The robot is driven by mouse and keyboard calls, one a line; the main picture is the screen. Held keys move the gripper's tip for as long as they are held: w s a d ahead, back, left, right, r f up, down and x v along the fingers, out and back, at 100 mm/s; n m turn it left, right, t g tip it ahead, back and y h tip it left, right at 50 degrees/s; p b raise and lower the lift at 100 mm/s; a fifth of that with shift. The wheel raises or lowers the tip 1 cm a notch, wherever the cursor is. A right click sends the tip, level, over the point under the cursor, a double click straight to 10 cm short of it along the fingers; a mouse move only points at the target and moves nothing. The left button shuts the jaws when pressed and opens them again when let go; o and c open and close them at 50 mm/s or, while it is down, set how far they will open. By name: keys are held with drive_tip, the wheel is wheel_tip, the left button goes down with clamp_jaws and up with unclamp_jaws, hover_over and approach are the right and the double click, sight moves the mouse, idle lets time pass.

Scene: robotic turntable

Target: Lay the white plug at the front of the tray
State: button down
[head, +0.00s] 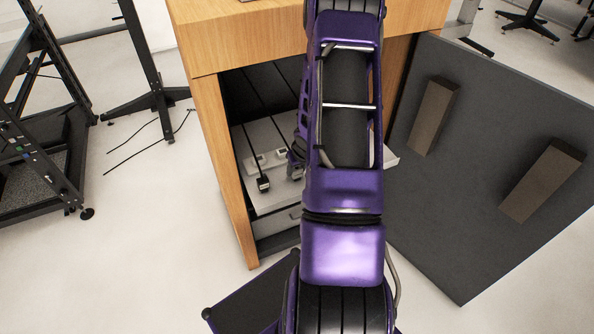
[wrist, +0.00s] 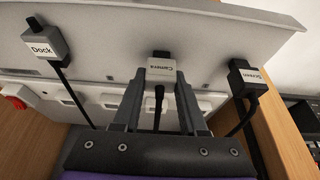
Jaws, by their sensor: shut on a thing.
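My gripper (wrist: 160,76) is shut on a pale plug (wrist: 162,65) with a "Camera" label and a dark end, seen between the fingertips in the wrist view. Its black cable runs back between the fingers. The light grey tray (wrist: 215,65) lies behind the plug. I cannot tell whether the plug touches it. In the head view the tray (head: 268,199) sits inside the wooden cabinet. My arm hides most of the gripper there.
A grey "Dock" plug (wrist: 43,42) is left of my gripper and a black "Screen" plug (wrist: 243,78) is right, both with cables. A white socket strip (wrist: 100,100) is near the fingers. The cabinet's wooden side (head: 225,170) and open dark door (head: 470,200) flank the tray.

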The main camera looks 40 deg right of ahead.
drive_tip(key=shift+r, duration=0.1)
drive_tip(key=shift+c, duration=2.2)
unclamp_jaws()
drive_tip(key=shift+r, duration=0.15)
drive_tip(key=p+v, duration=0.4)
drive_tip(key=v, duration=0.7)
drive_tip(key=shift+s+r, duration=0.3)
drive_tip(key=shift+a, duration=0.1)
